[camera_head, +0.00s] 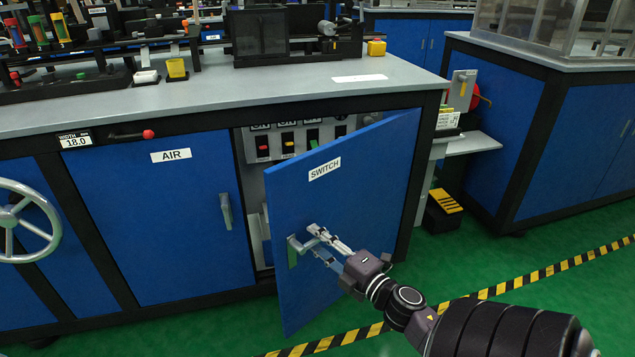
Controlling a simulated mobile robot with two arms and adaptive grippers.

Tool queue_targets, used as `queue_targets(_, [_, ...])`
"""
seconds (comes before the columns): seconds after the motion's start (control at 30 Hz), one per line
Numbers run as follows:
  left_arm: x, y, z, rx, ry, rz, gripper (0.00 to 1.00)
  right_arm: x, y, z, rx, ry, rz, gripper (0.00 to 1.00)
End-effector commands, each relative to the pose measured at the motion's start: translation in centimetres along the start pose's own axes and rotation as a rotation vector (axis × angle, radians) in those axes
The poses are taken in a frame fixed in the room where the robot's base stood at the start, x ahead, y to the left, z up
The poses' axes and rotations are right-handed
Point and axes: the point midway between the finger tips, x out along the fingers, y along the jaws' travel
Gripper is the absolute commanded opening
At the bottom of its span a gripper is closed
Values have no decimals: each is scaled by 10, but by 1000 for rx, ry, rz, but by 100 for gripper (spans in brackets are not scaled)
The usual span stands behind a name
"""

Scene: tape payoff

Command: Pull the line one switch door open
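The blue switch door (360,180), labelled SWITCH, stands partly open in the head view. It is swung out from the cabinet, with its hinge side at the right and its free edge at the left. The door's grey handle (293,252) is near the lower left of the door. My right gripper (318,238) is at the handle, its fingers on or around it; whether they grip it is hard to tell. My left gripper is not in view.
The closed blue AIR door (160,215) with its handle is left of the opening. A handwheel (20,222) is at the far left. A grey worktop (210,92) lies above. Green floor with black-yellow tape (540,273) is open at the right.

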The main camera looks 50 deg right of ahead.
Motion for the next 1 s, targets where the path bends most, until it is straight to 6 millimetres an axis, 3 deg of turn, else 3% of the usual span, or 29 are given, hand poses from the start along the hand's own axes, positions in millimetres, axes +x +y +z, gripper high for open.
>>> queue_targets(0.2, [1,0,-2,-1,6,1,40,-1,1,0,0,0,2,29])
queue_targets(0.33, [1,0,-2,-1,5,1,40,-12,0,0,2,-1,1,29])
queue_targets(0.7, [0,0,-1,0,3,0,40,-88,-1,1,2,-3,-2,29])
queue_targets(1.0, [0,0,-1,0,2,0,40,-119,0,0,0,-1,1,29])
